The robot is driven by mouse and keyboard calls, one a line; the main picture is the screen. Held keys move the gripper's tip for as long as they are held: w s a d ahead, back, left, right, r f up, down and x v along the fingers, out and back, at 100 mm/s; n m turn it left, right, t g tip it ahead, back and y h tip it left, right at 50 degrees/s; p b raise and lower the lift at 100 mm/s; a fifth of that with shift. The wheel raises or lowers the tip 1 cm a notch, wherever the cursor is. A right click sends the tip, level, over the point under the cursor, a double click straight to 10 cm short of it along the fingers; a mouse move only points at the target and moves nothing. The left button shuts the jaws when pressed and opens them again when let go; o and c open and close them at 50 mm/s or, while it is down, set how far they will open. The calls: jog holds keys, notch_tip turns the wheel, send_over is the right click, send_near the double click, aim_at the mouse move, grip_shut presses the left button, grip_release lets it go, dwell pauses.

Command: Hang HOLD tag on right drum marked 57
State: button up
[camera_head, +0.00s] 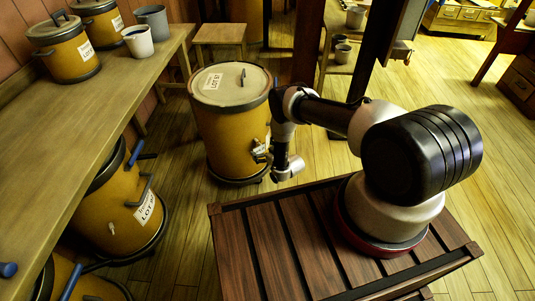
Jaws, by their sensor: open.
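A mustard-yellow drum (228,128) stands upright on the floor, left of my arm. Its pale lid has a black handle and a white label (213,81) that appears to read LOT 57. I cannot tell whether gripper and drum touch. Another yellow drum (113,208) under the bench has a label (146,208) that also seems to read LOT 57.
A long wooden bench (100,110) runs along the left with lidded yellow pots (68,55) and grey buckets (138,42). Another drum is partly visible at lower left. A wooden stool (220,33) and dark post stand behind. Plank floor is open at right.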

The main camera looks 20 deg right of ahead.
jog(key=v, duration=1.1)
jog(key=s+d+f+g+h, duration=0.25)
jog(key=s+f+g, duration=0.2)
jog(key=s, duration=0.25)
jog(key=s+d+f+g+h, duration=0.1)
jog(key=s+d+f+g, duration=0.2)
jog(key=s+g, duration=0.35)
jog(key=s+d+r+m+g+h, duration=0.1)
jog(key=s+d+r+m+g, duration=0.1)
jog(key=r, duration=1.8)
jog(key=s+d+r+m+g+h, duration=0.1)
jog(key=s+d+r+g, duration=0.15)
jog(key=r, duration=1.75)
jog(key=s+r+t, duration=0.2)
jog(key=s+r, duration=0.3)
jog(key=r, duration=0.6)
jog(key=s+r+m+t, duration=0.1)
jog(key=s+r+t, duration=0.2)
jog(key=r, duration=0.9)
jog(key=s+r+t, duration=0.2)
jog(key=s+r, duration=0.6)
jog(key=r, duration=0.4)
jog(key=shift+s+d+t, duration=0.2)
jog(key=shift+d+t, duration=0.15)
jog(key=shift+d, duration=0.15)
